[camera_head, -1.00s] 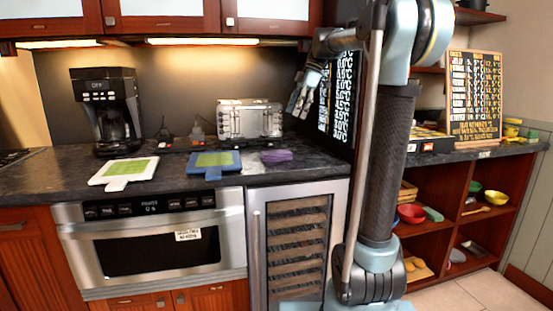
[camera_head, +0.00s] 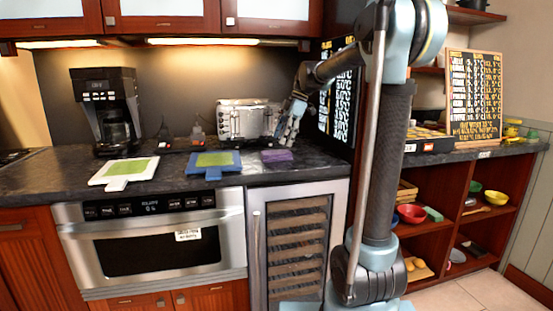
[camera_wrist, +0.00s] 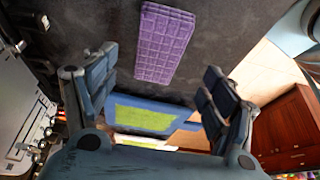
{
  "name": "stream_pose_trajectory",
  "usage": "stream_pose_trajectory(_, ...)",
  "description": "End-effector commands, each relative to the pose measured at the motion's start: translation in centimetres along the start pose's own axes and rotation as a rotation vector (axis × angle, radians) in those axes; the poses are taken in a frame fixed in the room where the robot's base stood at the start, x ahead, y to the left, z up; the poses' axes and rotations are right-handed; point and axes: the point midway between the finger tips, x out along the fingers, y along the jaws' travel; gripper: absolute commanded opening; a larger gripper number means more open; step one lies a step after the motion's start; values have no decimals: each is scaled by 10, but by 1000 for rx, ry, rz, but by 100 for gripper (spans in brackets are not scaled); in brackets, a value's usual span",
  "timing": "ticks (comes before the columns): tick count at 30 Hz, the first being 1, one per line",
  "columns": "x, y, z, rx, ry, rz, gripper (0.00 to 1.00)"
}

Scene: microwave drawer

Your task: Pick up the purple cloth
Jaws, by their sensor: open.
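The purple cloth (camera_head: 277,156) lies folded flat on the dark counter, to the right of the blue board. In the wrist view the cloth (camera_wrist: 164,43) is a purple rectangle with a grid pattern, beyond my fingertips and above the middle of the picture. My gripper (camera_head: 288,128) is above the counter, a little above and to the right of the cloth in the head view. In the wrist view my gripper (camera_wrist: 157,85) has its two fingers spread wide apart with nothing held between them. The cloth is not touched.
A blue board with a green patch (camera_head: 214,163) and a white board (camera_head: 124,173) lie to the left. A silver toaster (camera_head: 243,120) stands behind the cloth, close to my gripper. A coffee maker (camera_head: 107,108) stands at the back left. The counter's front edge is near the cloth.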

Motion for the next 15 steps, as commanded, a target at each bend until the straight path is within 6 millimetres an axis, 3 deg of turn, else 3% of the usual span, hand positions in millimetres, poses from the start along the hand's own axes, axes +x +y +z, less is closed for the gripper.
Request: stream_pose_trajectory(15, 51, 4, 0, 0, 0, 0, 78)
